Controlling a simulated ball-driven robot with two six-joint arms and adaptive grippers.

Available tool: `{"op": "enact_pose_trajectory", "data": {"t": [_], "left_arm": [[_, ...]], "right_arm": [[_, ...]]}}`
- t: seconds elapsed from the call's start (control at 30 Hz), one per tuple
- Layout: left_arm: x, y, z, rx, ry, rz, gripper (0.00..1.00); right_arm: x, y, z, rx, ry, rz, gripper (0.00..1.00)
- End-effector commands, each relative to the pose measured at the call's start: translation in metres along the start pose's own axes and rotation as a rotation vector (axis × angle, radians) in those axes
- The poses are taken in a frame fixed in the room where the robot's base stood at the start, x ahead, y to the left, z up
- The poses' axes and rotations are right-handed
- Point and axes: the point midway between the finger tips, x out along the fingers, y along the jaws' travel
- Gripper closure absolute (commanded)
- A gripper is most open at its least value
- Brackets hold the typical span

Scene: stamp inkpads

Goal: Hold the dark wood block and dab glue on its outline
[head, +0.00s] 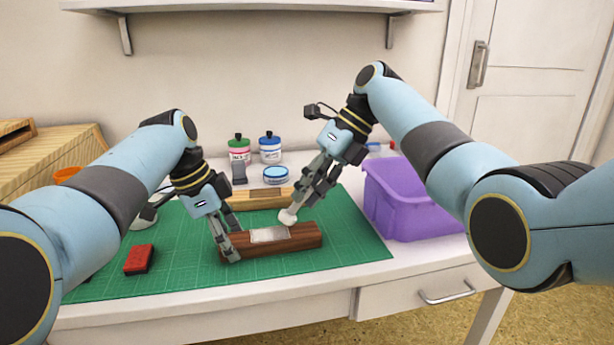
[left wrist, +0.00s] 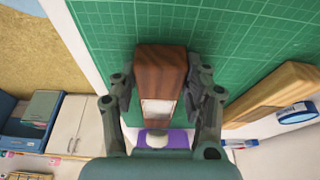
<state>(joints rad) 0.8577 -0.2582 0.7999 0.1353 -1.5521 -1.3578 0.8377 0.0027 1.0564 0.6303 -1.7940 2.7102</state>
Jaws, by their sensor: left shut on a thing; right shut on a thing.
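The dark wood block (head: 300,237) lies on the green cutting mat, with a pale silvery rectangle on its top face. My left gripper (head: 230,250) is shut on its left end, with a finger on each long side; the block also shows between the fingers in the left wrist view (left wrist: 161,72). My right gripper (head: 308,200) is shut on a small tool with a white rounded tip (head: 288,217). The tip is at the block's far edge, close to the pale rectangle. I cannot tell whether it touches. The tool's handle is mostly hidden by the fingers.
A light wood block (head: 256,203) lies behind the dark one. A purple bin (head: 405,205) is at right. A red block (head: 139,259) lies on the mat (head: 340,250) at left.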

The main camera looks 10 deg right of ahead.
Motion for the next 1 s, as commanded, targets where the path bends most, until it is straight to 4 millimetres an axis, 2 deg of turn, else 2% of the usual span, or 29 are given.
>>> {"op": "enact_pose_trajectory", "data": {"t": [0.13, 0.5, 0.9, 1.0], "left_arm": [[0.0, 0.0, 0.0, 0.0, 0.0, 0.0, 0.81], [0.0, 0.0, 0.0, 0.0, 0.0, 0.0, 0.81], [0.0, 0.0, 0.0, 0.0, 0.0, 0.0, 0.81], [0.0, 0.0, 0.0, 0.0, 0.0, 0.0, 0.81]], "right_arm": [[0.012, -0.004, -0.003, -0.001, 0.0, 0.002, 1.0], [0.034, 0.018, 0.011, -0.001, -0.001, 0.002, 1.0], [0.009, -0.007, -0.004, 0.0, 0.0, -0.002, 1.0], [0.015, 0.001, 0.001, -0.002, -0.001, 0.003, 1.0]]}}
